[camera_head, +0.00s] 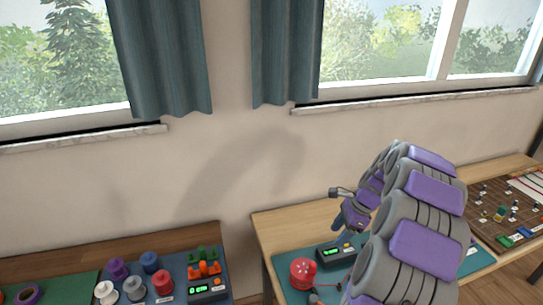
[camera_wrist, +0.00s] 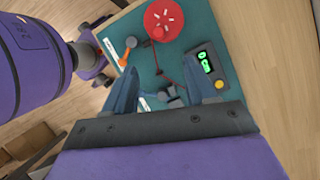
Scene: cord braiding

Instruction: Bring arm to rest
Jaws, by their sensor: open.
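My gripper (camera_wrist: 165,88) is open, with its two blue-grey fingers apart above a teal mat (camera_wrist: 227,35). No object is seen clamped between the fingers, though small dark parts and a thin red cord (camera_wrist: 182,72) show below and between them. My purple and grey arm rises at the right of the head view and covers part of the table. A red slotted braiding disc (camera_wrist: 163,19) sits on the mat, apart from the fingers; it also shows in the head view (camera_head: 303,273). A black box with a green display (camera_wrist: 206,62) lies beside the right finger.
A second table at left holds a blue mat with several coloured spools (camera_head: 163,282) and another display box (camera_head: 208,289). A brown board (camera_head: 484,205) with small parts lies at far right. The wall and two windows stand behind; space above the left table is clear.

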